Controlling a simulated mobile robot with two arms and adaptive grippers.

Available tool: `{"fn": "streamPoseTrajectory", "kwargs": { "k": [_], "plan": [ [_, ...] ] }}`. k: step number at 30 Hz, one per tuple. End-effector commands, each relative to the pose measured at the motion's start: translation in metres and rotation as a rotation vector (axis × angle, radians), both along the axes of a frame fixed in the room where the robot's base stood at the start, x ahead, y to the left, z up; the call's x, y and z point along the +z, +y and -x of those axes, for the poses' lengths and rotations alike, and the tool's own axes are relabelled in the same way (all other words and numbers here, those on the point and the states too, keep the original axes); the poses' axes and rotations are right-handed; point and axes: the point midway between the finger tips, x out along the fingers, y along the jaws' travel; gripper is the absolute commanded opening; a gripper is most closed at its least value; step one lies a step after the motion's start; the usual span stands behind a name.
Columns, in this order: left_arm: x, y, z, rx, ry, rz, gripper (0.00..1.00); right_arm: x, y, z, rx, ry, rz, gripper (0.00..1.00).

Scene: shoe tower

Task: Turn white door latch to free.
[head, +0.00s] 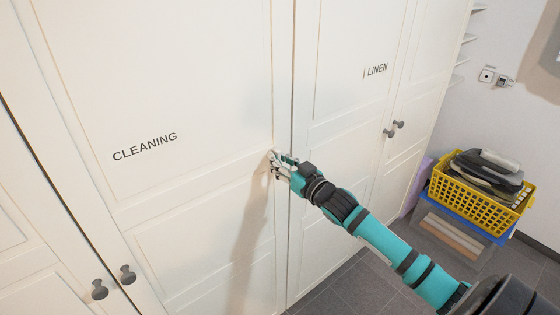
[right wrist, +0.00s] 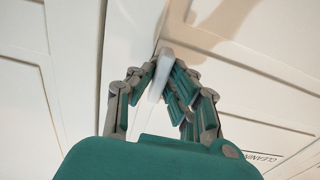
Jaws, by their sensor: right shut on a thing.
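The white door latch (right wrist: 158,80) is a small pale bar in the right wrist view, running between the fingers of my right gripper (right wrist: 165,74). The gripper is shut on it. In the head view my right gripper (head: 279,164) is at the edge of the white door marked CLEANING (head: 205,95), beside the seam with the LINEN door (head: 350,95). The fingers hide most of the latch there, and I cannot tell its exact angle. My left gripper is not in view.
Grey knobs (head: 127,274) are on the doors at lower left, and more knobs (head: 389,132) are on the LINEN doors. A yellow basket (head: 476,205) stands on a grey box (head: 447,238) at the right. Dark tiled floor (head: 345,285) shows below.

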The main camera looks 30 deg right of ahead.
Motion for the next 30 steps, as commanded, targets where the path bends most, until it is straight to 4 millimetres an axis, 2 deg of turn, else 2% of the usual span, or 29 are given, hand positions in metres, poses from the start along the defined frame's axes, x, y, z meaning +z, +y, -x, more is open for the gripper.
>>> {"fn": "streamPoseTrajectory", "kwargs": {
  "k": [9,10,14,15,24,26,30],
  "plan": [
    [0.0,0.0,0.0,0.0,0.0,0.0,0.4,-0.002,0.0,0.0,-0.001,0.005,0.004,0.0],
    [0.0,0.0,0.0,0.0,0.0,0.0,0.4,-0.002,0.0,0.0,-0.001,0.005,0.004,0.18],
    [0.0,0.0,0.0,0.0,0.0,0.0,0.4,-0.002,0.0,0.0,0.0,0.004,0.003,0.35],
    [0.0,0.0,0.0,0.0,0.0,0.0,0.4,-0.001,0.0,0.0,0.0,0.003,0.003,0.37],
    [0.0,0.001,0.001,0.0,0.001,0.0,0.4,-0.001,0.0,0.003,0.0,0.002,0.001,0.37],
    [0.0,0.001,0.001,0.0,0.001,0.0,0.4,-0.002,0.0,0.008,0.0,0.002,0.001,0.37],
    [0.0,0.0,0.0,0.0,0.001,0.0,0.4,-0.002,-0.002,0.031,0.001,0.005,0.002,0.37]
  ]
}}
